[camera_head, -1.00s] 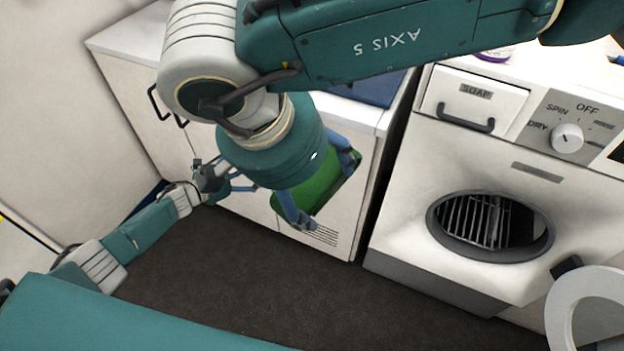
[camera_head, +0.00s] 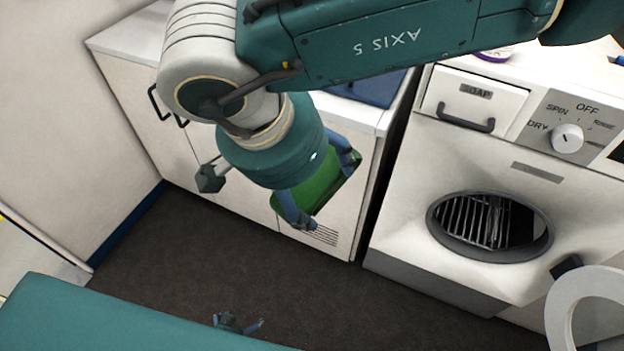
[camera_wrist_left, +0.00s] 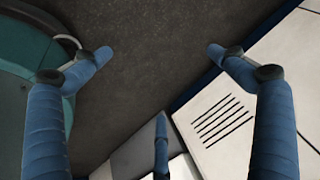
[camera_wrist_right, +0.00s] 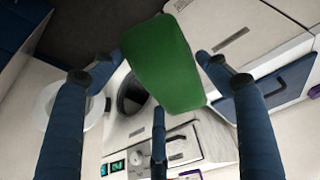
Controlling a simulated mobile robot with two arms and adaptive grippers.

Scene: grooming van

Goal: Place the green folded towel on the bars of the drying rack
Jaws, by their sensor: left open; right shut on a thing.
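The green folded towel (camera_head: 326,186) is held by my right gripper (camera_head: 322,192), in front of the white cabinet. In the right wrist view the towel (camera_wrist_right: 163,66) lies between the right fingers, its flat face toward the camera. My arm hides part of it in the head view. My left gripper (camera_head: 238,321) is low over the dark floor at the bottom of the head view, open and empty; its fingers also show apart in the left wrist view (camera_wrist_left: 160,55). Metal bars (camera_head: 475,220) show inside the round opening; I cannot tell whether they are the drying rack.
The white machine (camera_head: 400,215) with a soap drawer (camera_head: 474,102) and a dial stands at the right, its round door (camera_head: 590,290) swung open. A white cabinet (camera_head: 140,100) stands left of it. The dark floor (camera_head: 180,260) in front is clear.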

